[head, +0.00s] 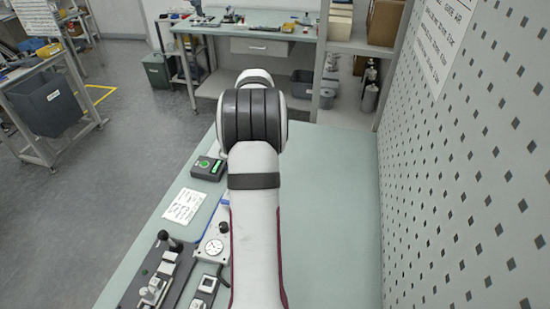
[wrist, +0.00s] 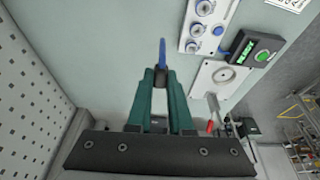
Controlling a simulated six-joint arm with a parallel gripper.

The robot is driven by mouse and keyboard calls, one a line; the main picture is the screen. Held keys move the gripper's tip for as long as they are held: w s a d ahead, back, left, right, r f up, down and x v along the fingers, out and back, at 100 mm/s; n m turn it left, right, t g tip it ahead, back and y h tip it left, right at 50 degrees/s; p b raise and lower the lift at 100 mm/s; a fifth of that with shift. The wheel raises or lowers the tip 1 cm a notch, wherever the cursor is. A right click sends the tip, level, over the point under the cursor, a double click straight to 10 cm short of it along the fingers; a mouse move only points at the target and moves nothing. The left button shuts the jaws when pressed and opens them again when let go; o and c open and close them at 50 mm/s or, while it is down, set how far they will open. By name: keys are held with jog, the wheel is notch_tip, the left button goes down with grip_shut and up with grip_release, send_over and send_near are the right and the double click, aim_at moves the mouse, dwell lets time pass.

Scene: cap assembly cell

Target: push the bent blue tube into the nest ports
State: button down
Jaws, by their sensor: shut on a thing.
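My gripper (wrist: 160,77) shows in the wrist view with its two teal fingers close together at the tips. It is shut on the bent blue tube (wrist: 162,48), which stands out beyond the fingertips as a narrow blue strip. The rest of the tube is hidden between the fingers. A pale plate with round blue-marked fittings (wrist: 207,22) lies to the right of the tube, apart from it; I cannot tell whether these are the nest ports. In the head view my arm hides the gripper and the tube.
A black box with a green display (wrist: 250,50) sits beside a white plate with a round part (wrist: 222,76). The head view shows a white card (head: 184,206) and a dark fixture (head: 158,275) on the green table (head: 335,200). A perforated wall (head: 470,160) bounds the right side.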

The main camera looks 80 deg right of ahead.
jog(key=shift+y, duration=0.6)
jog(key=shift+w+d+f, duration=0.4)
jog(key=shift+w+f, duration=0.7)
jog(key=shift+f, duration=0.25)
jog(key=shift+w+d+f, duration=0.45)
jog(key=shift+w+f, duration=0.7)
jog(key=shift+f, duration=0.2)
jog(key=shift+w+d+f, duration=0.4)
jog(key=shift+w+f, duration=0.7)
jog(key=shift+f, duration=0.25)
jog(key=shift+f, duration=0.85)
jog(key=c, duration=0.7)
grip_release()
jog(key=shift+c, duration=0.2)
